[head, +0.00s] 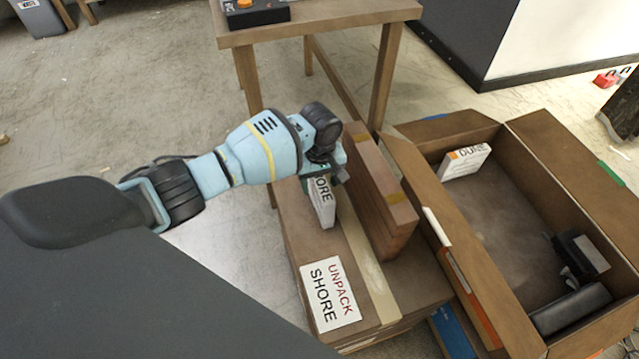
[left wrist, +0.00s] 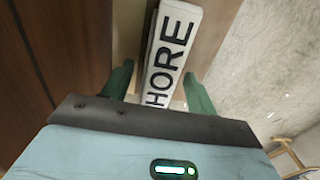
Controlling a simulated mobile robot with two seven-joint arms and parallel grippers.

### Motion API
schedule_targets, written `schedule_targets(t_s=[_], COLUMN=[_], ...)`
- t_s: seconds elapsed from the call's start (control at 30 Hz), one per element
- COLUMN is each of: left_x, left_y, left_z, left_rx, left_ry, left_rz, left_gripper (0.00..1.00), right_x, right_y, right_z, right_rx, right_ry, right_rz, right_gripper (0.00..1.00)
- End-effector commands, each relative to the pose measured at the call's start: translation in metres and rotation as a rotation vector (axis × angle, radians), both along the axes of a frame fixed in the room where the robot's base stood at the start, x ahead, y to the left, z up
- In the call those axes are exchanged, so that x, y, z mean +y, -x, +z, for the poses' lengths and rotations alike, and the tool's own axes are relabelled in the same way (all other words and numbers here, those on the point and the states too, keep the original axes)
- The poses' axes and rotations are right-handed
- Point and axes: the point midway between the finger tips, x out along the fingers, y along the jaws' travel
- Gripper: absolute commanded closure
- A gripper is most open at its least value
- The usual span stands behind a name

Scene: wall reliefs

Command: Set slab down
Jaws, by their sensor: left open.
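The slab (head: 321,205) is white with the black letters SHORE. In the head view it stands on edge on top of a closed brown box (head: 300,235), below my left gripper (head: 324,177). The slab also shows in the left wrist view (left wrist: 173,45), between the two green fingers of my left gripper (left wrist: 158,90). The fingers are open, with a gap visible on the right side of the slab. The slab's lower edge seems to rest on the box; the gripper hides its upper end. My right gripper is not in view.
A white label (head: 331,295) reading UNPACK SHORE lies on the box's near part. An open crate (head: 540,165) at right holds a DUNE slab (head: 465,161) and dark items. A wooden table (head: 335,25) stands behind.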

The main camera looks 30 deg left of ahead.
Motion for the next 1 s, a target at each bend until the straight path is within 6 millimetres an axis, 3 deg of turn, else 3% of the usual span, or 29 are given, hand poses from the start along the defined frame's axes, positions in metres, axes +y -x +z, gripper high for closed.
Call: schedule_targets(t_s=[0.3,0.5,1.0], left_x=[0.0,0.0,0.0], left_y=[-0.001,-0.001,-0.001], left_z=[0.068,0.095,0.105], left_rx=[-0.006,-0.004,-0.001], left_ry=[0.001,0.002,0.001], left_rz=[0.0,0.0,0.0], left_gripper=[0.42,0.42,0.42], right_x=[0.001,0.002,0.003], right_y=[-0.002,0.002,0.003], right_z=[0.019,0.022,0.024], right_rx=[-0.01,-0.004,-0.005], right_ry=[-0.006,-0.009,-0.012], right_rz=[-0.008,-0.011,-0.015], right_gripper=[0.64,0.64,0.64])
